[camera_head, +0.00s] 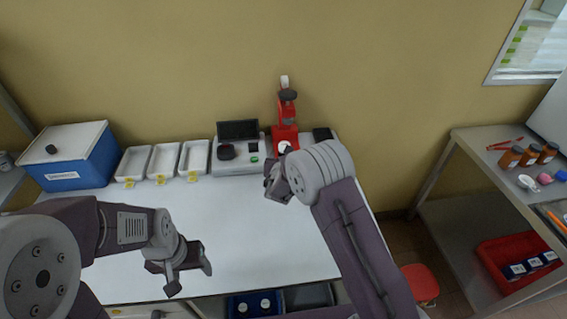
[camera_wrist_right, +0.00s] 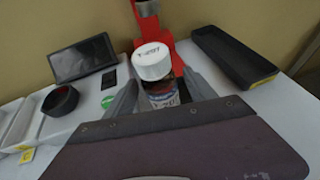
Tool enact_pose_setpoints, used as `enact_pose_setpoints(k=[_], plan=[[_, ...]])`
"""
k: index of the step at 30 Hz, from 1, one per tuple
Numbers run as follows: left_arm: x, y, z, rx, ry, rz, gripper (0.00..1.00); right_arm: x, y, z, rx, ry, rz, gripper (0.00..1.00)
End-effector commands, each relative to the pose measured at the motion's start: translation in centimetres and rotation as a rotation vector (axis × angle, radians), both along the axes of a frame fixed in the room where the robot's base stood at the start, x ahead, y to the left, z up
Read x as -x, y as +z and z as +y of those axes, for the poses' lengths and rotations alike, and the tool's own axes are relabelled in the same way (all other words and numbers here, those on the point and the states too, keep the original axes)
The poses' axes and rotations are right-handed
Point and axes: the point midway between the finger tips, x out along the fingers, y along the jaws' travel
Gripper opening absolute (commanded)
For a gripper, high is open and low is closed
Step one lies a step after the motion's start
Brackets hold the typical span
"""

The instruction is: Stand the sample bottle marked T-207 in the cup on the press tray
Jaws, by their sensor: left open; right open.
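The sample bottle marked T-207 (camera_wrist_right: 152,62) has a white cap and a dark body with a pale label. In the right wrist view it is upright in front of the red press (camera_wrist_right: 160,22). The red press (camera_head: 287,112) stands at the back of the table in the head view, with a white cap (camera_head: 284,147) at its base. My right gripper (camera_wrist_right: 161,78) is open, with one finger on each side of the bottle; contact is unclear. The cup and most of the press tray are hidden, so seating cannot be told. My left gripper (camera_head: 190,276) is open and empty above the table front.
An instrument with a dark screen (camera_head: 238,131) stands left of the press. A black tray (camera_wrist_right: 232,55) lies to its right. White trays (camera_head: 163,161) and a blue box (camera_head: 72,157) are further left. The middle of the table (camera_head: 240,225) is clear.

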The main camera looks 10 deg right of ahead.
Motion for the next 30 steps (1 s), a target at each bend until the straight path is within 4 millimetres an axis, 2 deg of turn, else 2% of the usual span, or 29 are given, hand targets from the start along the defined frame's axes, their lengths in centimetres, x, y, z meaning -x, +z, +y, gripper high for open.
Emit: enact_pose_setpoints(k=[6, 12, 23, 25, 26, 29, 30], plan=[[0.0, -0.9, 0.0, 0.0, 0.0, 0.0, 0.64, 4.6, 1.9, 1.1, -0.001, 0.003, 0.0, 0.64], [0.0, -1.1, 0.0, 0.0, 0.0, 0.0, 0.64, 7.5, 3.1, 1.6, -0.001, 0.002, 0.0, 0.64], [0.0, -1.1, 0.0, 0.0, 0.0, 0.0, 0.64, 8.3, 3.4, 1.4, -0.005, -0.012, 0.002, 0.64], [0.0, -1.1, 0.0, 0.0, 0.0, 0.0, 0.64, 8.9, 3.4, -0.6, -0.048, -0.094, 0.018, 0.64], [0.0, -1.1, 0.0, 0.0, 0.0, 0.0, 0.64, 9.6, 3.2, -2.1, -0.083, -0.163, 0.031, 0.64], [0.0, -1.1, 0.0, 0.0, 0.0, 0.0, 0.64, 14.4, 2.2, -9.1, -0.296, -0.535, 0.087, 0.64], [0.0, -1.1, 0.0, 0.0, 0.0, 0.0, 0.64, 17.3, 1.4, -11.6, -0.412, -0.719, 0.105, 0.64]])
